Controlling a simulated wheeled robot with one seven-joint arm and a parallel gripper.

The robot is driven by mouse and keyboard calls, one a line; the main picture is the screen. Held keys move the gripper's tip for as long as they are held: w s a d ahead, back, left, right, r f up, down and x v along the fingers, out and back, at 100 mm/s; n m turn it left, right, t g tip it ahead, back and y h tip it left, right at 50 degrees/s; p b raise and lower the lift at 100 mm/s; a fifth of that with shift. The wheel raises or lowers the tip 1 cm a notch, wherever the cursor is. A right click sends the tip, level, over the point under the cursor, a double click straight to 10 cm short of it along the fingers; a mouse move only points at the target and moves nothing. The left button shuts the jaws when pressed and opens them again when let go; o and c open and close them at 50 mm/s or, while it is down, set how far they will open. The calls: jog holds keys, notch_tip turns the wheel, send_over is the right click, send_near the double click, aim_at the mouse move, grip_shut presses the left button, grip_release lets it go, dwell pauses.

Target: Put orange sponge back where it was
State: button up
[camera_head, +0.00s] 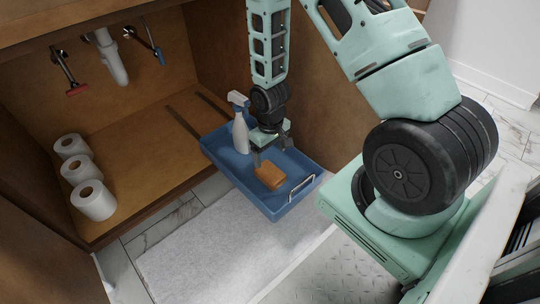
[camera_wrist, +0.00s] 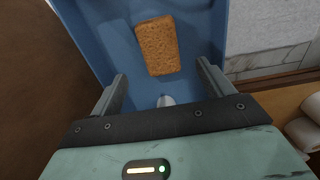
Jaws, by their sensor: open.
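The orange sponge (camera_head: 269,176) lies flat in the blue tray (camera_head: 222,152), toward its front end by the handle. In the wrist view the sponge (camera_wrist: 158,46) is ahead of my fingertips, on the blue tray floor (camera_wrist: 200,45). My gripper (camera_head: 270,155) is over the tray, just behind the sponge, pointing down. In the wrist view my gripper (camera_wrist: 162,88) has its two fingers wide apart with nothing between them. The sponge appears apart from the fingers.
A white spray bottle (camera_head: 241,125) stands in the tray beside my gripper. The tray extends out of a wooden cabinet (camera_head: 130,150) on rails. Several toilet rolls (camera_head: 94,200) stand at the cabinet's left. A white pipe (camera_head: 110,58) hangs above. A grey mat (camera_head: 205,250) covers the floor in front.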

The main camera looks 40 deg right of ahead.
jog(key=s+a+r+n, duration=0.3)
jog(key=a+r, duration=1.2)
jog(key=r, duration=0.3)
jog(key=s+a+r+n, duration=0.2)
jog(key=s+a+r, duration=0.1)
jog(key=s+r, duration=0.2)
jog(key=s+a+r+n, duration=0.2)
jog(key=s+a+r, duration=0.2)
jog(key=s, duration=0.5)
jog(key=shift+s+a+r+y+p, duration=0.3)
jog(key=shift+s+r+p, duration=0.1)
jog(key=shift+r, duration=0.45)
